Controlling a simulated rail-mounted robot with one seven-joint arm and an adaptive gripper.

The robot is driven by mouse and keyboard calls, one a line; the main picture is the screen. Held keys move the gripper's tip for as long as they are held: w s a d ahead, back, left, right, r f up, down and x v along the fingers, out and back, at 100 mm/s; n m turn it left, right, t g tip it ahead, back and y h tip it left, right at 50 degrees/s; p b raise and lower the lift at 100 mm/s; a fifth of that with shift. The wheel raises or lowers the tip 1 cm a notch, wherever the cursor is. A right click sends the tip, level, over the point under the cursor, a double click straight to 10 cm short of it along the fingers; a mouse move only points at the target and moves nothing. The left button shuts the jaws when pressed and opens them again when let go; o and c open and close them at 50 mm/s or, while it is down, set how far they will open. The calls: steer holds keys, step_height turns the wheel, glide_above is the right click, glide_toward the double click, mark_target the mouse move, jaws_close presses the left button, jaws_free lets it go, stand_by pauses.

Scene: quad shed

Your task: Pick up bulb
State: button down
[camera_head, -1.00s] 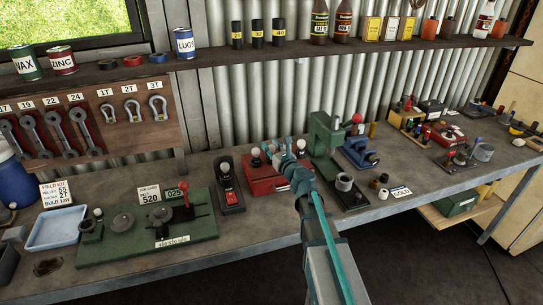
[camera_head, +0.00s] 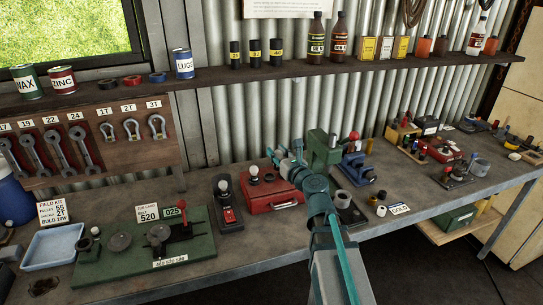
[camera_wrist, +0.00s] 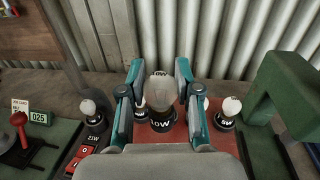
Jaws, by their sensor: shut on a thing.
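A clear bulb with a black base marked 10W (camera_wrist: 160,94) is between the two teal fingers of my gripper (camera_wrist: 158,90) in the wrist view, and the gripper is shut on it. In the head view my gripper (camera_head: 276,153) is above the back of the red case (camera_head: 280,192). The held bulb is hard to make out there. Another bulb, marked 5W (camera_wrist: 228,108), stands to the right in the wrist view. A bulb marked 21W (camera_wrist: 91,108) stands to the left, on a black device (camera_head: 230,207). Other bulbs behind my fingers are partly hidden.
A green press (camera_head: 322,150) stands close to the right of my gripper. A green board with a red lever (camera_head: 182,210) and a blue tray (camera_head: 54,248) are on the left. A shelf (camera_head: 215,75) with cans and bottles runs above the bench.

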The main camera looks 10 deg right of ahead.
mark_target(278, 152)
steer(key=s, duration=0.1)
steer(key=s+b, duration=0.1)
steer(key=s+r, duration=0.1)
steer(key=shift+s+d+b, duration=0.3)
steer(key=shift+s, duration=0.05)
steer(key=shift+s+r+b, duration=0.2)
steer(key=shift+b, duration=1)
steer(key=shift+s+d+r+b, duration=0.1)
steer(key=shift+s+r+b, duration=0.45)
steer(key=shift+b, duration=0.65)
steer(key=shift+d+f, duration=0.1)
